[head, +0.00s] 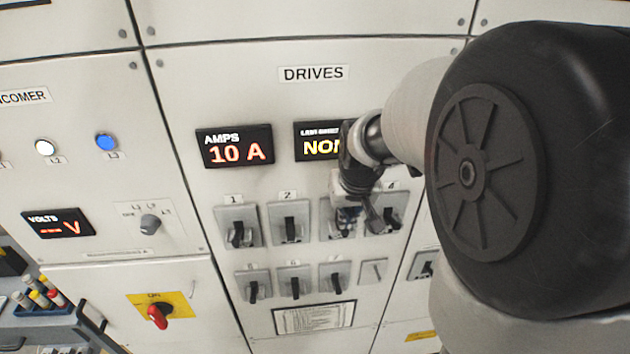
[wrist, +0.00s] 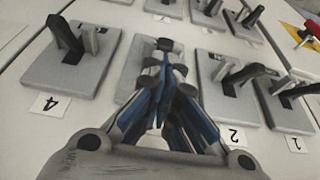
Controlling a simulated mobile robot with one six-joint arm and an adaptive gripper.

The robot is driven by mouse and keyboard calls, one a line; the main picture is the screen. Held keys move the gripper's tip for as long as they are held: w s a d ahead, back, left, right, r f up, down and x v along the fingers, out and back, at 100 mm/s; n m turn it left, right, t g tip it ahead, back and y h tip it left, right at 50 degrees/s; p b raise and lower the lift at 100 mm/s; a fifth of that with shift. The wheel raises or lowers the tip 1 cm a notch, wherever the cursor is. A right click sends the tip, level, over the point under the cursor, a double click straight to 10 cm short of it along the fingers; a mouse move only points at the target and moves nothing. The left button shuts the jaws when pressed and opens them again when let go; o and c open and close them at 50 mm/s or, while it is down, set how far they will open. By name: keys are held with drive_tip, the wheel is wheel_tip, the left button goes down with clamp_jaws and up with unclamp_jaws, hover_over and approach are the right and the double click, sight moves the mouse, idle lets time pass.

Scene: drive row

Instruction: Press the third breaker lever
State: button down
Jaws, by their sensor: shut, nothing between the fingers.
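The third breaker's grey plate (wrist: 135,75) is in the wrist view, between breaker 4 (wrist: 75,60) and breaker 2 (wrist: 235,75). My gripper (wrist: 168,60) is shut and empty in front of this plate and covers most of it. In the head view my gripper (head: 348,218) hangs over the third breaker, whose plate (head: 325,215) shows only at its edge. The third lever is hidden behind the fingers or too blurred to tell from them, so I cannot tell its position or whether I touch it.
Breaker 1 (head: 237,228) and breaker 2 (head: 289,222) stand to the left, with breaker 4 (head: 390,213) close on the right. Smaller levers (head: 295,281) sit in a row below. The AMPS display (head: 235,147) reads 10 A. Another display (head: 315,140) is partly covered by my arm.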

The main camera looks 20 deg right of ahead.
drive_tip(key=shift+s+f+t+b, duration=0.2)
drive_tip(key=shift+t+b, duration=0.1)
drive_tip(key=shift+b, duration=0.65)
